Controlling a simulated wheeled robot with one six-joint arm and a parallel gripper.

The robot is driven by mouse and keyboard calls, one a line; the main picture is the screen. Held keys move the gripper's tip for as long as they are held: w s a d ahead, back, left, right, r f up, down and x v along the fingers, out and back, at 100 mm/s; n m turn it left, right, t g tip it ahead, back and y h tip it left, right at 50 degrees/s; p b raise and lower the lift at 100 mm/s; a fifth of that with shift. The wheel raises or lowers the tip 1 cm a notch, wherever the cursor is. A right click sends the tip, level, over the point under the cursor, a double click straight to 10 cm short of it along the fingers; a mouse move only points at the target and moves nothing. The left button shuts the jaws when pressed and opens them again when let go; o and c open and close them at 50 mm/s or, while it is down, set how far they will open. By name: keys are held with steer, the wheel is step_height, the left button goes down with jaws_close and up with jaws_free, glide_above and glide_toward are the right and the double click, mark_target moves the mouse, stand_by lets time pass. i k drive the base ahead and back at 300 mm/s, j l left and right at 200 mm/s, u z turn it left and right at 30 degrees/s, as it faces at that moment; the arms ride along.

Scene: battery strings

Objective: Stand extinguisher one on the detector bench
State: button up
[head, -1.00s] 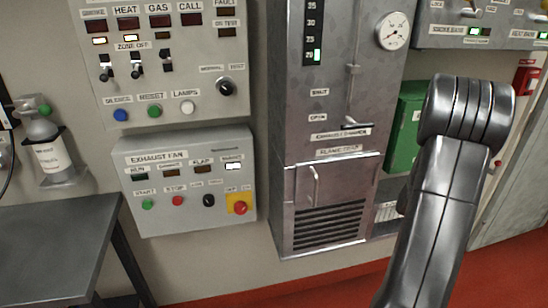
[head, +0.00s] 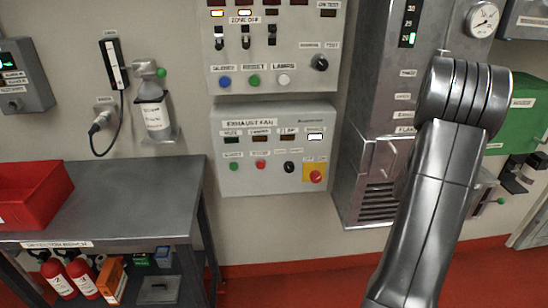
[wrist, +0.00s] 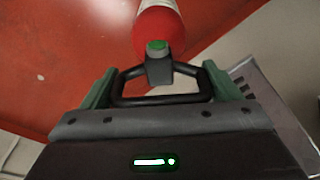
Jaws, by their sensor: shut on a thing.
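The detector bench (head: 150,176) is the grey metal table at the left of the head view, with its name label on the front edge. The right part of its top is bare. In the wrist view my gripper (wrist: 160,88) is shut on the black handle of a red extinguisher (wrist: 161,27), its green fingers on either side. The extinguisher hangs above a red floor; its number and lower end do not show. My gripper is out of sight in the head view, where only my arm shows at the right.
A red bin (head: 30,197) stands on the bench's left part. Under it, on a lower shelf, are two red extinguishers (head: 82,277), an orange box (head: 111,278) and small items. A bottle (head: 152,106) sits on a wall bracket behind the bench. Red floor right of the bench is clear.

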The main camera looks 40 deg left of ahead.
mark_target(134, 210)
steer(key=u, duration=1)
